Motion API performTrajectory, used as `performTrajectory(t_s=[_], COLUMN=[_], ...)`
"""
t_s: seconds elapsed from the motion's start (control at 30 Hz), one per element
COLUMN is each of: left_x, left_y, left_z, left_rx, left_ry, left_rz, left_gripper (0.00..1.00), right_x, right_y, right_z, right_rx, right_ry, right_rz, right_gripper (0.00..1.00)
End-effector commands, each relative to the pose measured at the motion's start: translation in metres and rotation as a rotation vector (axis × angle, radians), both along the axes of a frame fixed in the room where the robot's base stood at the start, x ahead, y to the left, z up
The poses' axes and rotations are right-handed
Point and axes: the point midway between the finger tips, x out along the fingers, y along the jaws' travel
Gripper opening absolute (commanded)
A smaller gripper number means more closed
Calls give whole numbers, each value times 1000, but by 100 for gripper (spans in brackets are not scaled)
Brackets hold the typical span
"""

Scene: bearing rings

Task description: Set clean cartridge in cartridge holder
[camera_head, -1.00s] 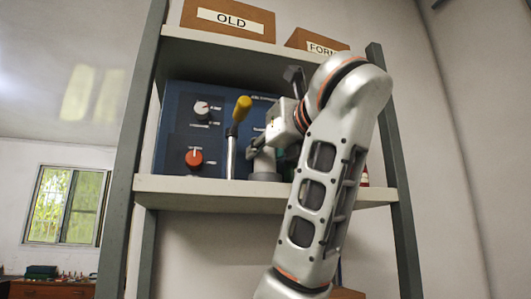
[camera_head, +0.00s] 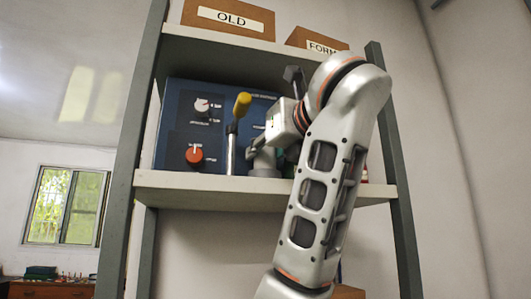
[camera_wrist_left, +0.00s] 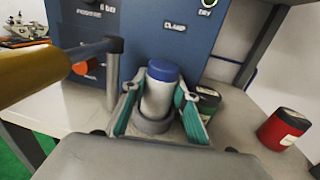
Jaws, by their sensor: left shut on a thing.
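A white cartridge with a blue cap (camera_wrist_left: 161,88) stands upright in the left wrist view, its lower end inside the grey ring of the cartridge holder (camera_wrist_left: 150,126). The two teal-padded fingers of my left gripper (camera_wrist_left: 158,108) are on either side of the cartridge, shut on it. In the head view my left gripper (camera_head: 258,149) is low over the shelf, just above the grey holder (camera_head: 265,173). The cartridge is mostly hidden there by the gripper. How deep it sits in the ring cannot be told. My right gripper is not in view.
A blue panel (camera_head: 178,125) with knobs stands behind. A lever with a yellow handle (camera_head: 242,107) rises close left of the gripper. A red can (camera_wrist_left: 285,128) and a green can (camera_wrist_left: 211,104) stand to the right on the shelf (camera_head: 215,188). The upper shelf (camera_head: 220,45) is overhead.

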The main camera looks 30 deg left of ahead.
Motion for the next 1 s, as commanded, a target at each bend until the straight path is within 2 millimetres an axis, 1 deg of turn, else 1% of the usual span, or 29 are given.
performTrajectory(t_s=[0.23, 0.27, 0.3, 0.63, 1.0], left_x=[0, 0, 0, 0, -14], left_y=[0, 0, 0, -1, -22], left_z=[-5, -5, -5, -5, -5], left_rx=[0, 0, 0, 0, 1], left_ry=[0, 0, 0, 0, 1], left_rz=[-1, -1, -1, -1, -1], left_gripper=[5, 31, 36, 36, 36], right_x=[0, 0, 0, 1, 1], right_y=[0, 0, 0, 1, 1], right_z=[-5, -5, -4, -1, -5], right_rx=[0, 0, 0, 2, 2], right_ry=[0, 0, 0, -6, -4], right_rz=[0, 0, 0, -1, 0], right_gripper=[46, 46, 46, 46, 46])
